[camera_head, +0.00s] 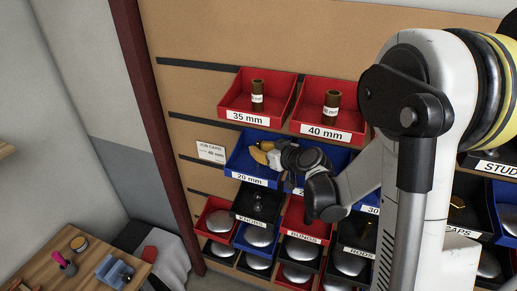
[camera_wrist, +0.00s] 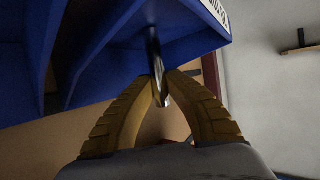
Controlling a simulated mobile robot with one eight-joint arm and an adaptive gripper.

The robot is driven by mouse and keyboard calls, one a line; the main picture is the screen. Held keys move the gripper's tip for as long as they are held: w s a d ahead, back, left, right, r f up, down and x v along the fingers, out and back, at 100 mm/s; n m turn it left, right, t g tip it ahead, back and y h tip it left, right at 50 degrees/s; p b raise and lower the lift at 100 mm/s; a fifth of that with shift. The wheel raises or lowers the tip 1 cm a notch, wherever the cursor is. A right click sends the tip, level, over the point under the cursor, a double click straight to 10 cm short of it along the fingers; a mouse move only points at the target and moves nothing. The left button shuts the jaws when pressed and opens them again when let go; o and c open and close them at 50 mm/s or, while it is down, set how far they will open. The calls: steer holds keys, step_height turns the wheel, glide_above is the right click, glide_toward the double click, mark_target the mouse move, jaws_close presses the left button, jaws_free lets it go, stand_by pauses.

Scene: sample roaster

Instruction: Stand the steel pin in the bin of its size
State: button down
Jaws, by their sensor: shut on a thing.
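In the wrist view my gripper (camera_wrist: 162,80) is shut on the steel pin (camera_wrist: 153,48), a thin shiny rod between the yellow fingertips. The pin reaches into a blue bin (camera_wrist: 110,62); whether it touches the bin's floor I cannot tell. In the head view my gripper (camera_head: 262,151) is at the blue bin labelled 20 mm (camera_head: 250,180), over its inside. The pin is too small or hidden there. Another blue bin (camera_head: 336,160) stands to the right, partly behind my arm, and one beyond reads 30 (camera_head: 371,209).
A job card (camera_head: 210,151) left of the bins appears to read 40 mm. Red bins labelled 35 mm (camera_head: 247,116) and 40 mm (camera_head: 325,131) stand above, each holding a brown upright piece. Dark and red bins, including KNOBS (camera_head: 251,219) and BUNGS (camera_head: 301,236), sit close below.

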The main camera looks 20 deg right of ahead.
steer(key=c, duration=1.5)
jaws_free()
steer(key=shift+w+f, duration=0.1)
steer(key=shift+o, duration=0.2)
steer(key=shift+r, duration=0.2)
steer(key=v, duration=1.1)
steer(key=shift+s+d, duration=0.15)
steer(key=shift+s, duration=0.1)
steer(key=s+a+m+g+h, duration=0.2)
steer(key=s+g, duration=0.1)
steer(key=s, duration=0.7)
steer(key=s+a+m+g+h, duration=0.2)
steer(key=s, duration=0.8)
steer(key=shift+s+g+h, duration=0.3)
steer(key=shift+g, duration=0.1)
